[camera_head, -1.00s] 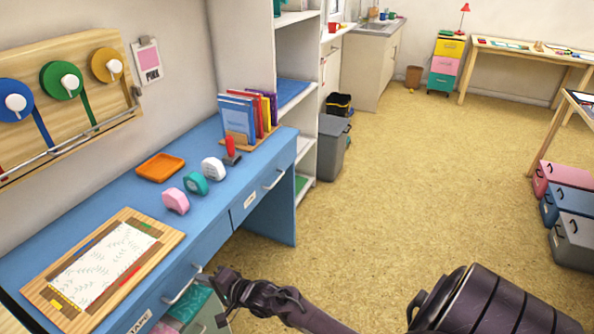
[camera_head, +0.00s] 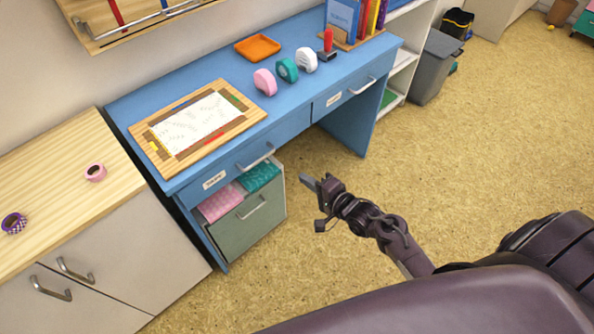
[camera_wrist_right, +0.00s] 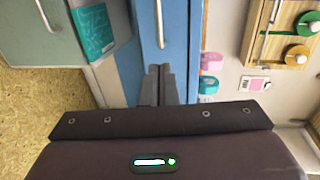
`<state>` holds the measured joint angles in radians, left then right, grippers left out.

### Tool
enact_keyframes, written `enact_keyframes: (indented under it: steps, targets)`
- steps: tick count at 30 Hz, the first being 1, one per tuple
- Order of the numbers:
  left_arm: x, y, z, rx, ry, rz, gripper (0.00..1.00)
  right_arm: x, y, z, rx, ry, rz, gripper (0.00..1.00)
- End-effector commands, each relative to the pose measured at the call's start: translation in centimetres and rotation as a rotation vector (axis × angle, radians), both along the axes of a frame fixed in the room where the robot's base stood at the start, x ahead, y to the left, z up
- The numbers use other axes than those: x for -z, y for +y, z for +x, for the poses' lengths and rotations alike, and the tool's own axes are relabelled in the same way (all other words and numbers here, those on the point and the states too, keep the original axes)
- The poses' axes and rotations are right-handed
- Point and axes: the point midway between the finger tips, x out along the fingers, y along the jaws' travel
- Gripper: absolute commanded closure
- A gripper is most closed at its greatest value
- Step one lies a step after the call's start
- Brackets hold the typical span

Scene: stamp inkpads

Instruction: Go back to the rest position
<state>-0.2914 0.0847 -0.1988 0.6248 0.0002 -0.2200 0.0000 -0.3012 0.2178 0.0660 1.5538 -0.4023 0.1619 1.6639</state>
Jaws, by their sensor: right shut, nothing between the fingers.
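My right gripper (camera_head: 311,182) is shut and empty in the head view, in the air in front of the blue desk (camera_head: 222,55). It is apart from the silver handle (camera_head: 256,160) of the desk's left drawer. In the right wrist view its two fingers (camera_wrist_right: 160,71) lie together, with the blue desk front and a handle (camera_wrist_right: 160,24) beyond them. My left gripper is not in view.
Under the desk a grey-green drawer (camera_head: 243,224) stands open, holding pink (camera_head: 221,203) and teal (camera_head: 258,177) patterned things. A wooden-topped cabinet (camera_head: 45,215) stands at left. A grey bin (camera_head: 436,66) stands beyond the desk.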

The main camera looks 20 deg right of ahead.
Motion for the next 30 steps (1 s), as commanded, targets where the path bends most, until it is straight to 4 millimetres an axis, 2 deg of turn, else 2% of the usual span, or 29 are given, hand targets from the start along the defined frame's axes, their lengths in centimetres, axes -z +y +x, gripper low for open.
enact_keyframes:
  steps: [10, 11, 14, 17, 20, 21, 23, 24, 26, 27, 30]
  targets:
    - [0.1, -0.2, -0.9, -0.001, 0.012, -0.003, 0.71, 0.0, -0.2, -0.5, -0.001, 0.002, -0.004, 1.00]
    - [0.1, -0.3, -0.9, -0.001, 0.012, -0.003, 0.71, 0.3, -0.2, -0.6, 0.000, 0.006, -0.012, 1.00]
    - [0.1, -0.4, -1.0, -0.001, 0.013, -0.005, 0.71, 3.0, -0.3, -1.4, 0.001, 0.042, -0.082, 1.00]
    - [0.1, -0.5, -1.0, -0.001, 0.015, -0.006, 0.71, 8.3, -0.3, -3.4, -0.015, 0.115, -0.229, 1.00]
    - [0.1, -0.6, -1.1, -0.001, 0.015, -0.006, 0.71, 14.9, -0.3, -6.9, -0.073, 0.214, -0.432, 1.00]
    - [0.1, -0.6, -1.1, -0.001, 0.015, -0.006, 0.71, 17.5, -0.2, -8.7, -0.110, 0.255, -0.514, 1.00]
    - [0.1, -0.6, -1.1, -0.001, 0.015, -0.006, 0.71, 21.1, -0.1, -11.6, -0.177, 0.318, -0.636, 1.00]
    - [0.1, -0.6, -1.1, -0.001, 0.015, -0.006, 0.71, 23.4, -0.1, -13.7, -0.231, 0.357, -0.716, 1.00]
    - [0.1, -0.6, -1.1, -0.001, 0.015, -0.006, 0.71, 26.5, 0.0, -17.1, -0.323, 0.415, -0.829, 1.00]
    - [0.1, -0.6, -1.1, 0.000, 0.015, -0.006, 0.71, 28.4, 0.1, -19.5, -0.393, 0.449, -0.902, 1.00]
    - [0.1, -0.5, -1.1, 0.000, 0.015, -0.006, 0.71, 32.4, 0.2, -25.8, -0.589, 0.528, -1.065, 1.00]
